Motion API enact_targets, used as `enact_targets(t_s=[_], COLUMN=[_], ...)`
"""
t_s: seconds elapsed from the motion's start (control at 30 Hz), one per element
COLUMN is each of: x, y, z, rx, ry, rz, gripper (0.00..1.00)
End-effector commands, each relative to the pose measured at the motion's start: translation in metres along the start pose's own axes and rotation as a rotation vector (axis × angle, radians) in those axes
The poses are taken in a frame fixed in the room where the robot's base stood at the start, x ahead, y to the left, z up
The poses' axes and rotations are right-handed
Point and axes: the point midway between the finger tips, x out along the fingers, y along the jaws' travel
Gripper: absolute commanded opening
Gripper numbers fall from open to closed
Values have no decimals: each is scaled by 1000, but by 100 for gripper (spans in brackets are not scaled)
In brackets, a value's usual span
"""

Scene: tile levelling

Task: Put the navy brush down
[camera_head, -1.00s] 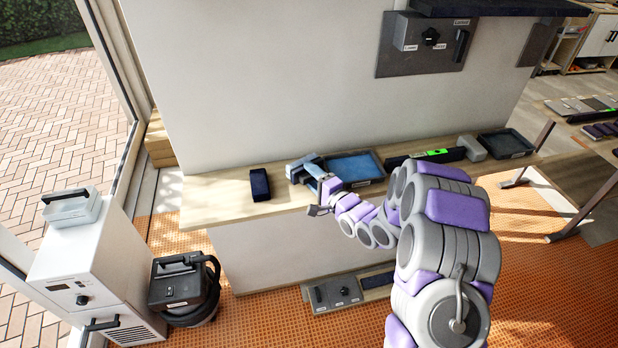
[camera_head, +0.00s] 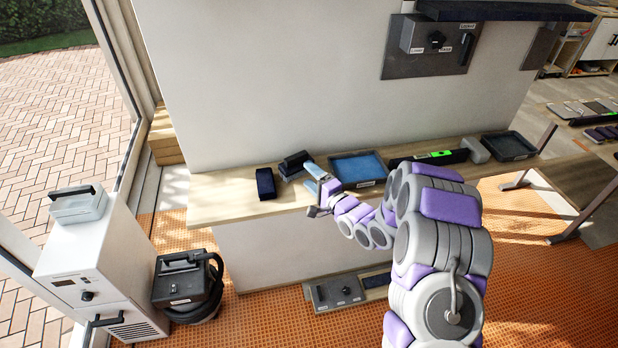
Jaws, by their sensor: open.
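A dark navy item (camera_head: 293,163) with a raised top, which looks like the navy brush, is on the wooden ledge (camera_head: 222,196), just left of my gripper. It seems to rest on the ledge, though its lower side is partly hidden. My gripper (camera_head: 320,179) is open at the end of my arm. Its pale blue-grey finger is close to the item's right side; I cannot tell whether they touch. A second navy block (camera_head: 265,183) lies on the ledge further left, apart from my gripper.
A blue-lined tray (camera_head: 357,168) is right of my gripper. A black level with a green window (camera_head: 441,155), a grey block (camera_head: 475,150) and a dark tray (camera_head: 509,146) stand further right. The wall rises behind. The ledge's left end is bare.

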Motion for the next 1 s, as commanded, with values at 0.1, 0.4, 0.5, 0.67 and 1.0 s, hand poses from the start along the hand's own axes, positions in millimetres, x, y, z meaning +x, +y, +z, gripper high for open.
enact_targets(t_s=[0.1, 0.4, 0.5, 0.67, 1.0], x=[-6, -32, -52, -80, -117], y=[16, 1, 0, -3, -7], z=[0, -4, -1, 2, 3], rx=[12, 15, 15, 7, 2], ry=[4, 9, 6, 5, 3], rz=[37, 34, 35, 30, 19], gripper=[78, 78, 78, 78, 78])
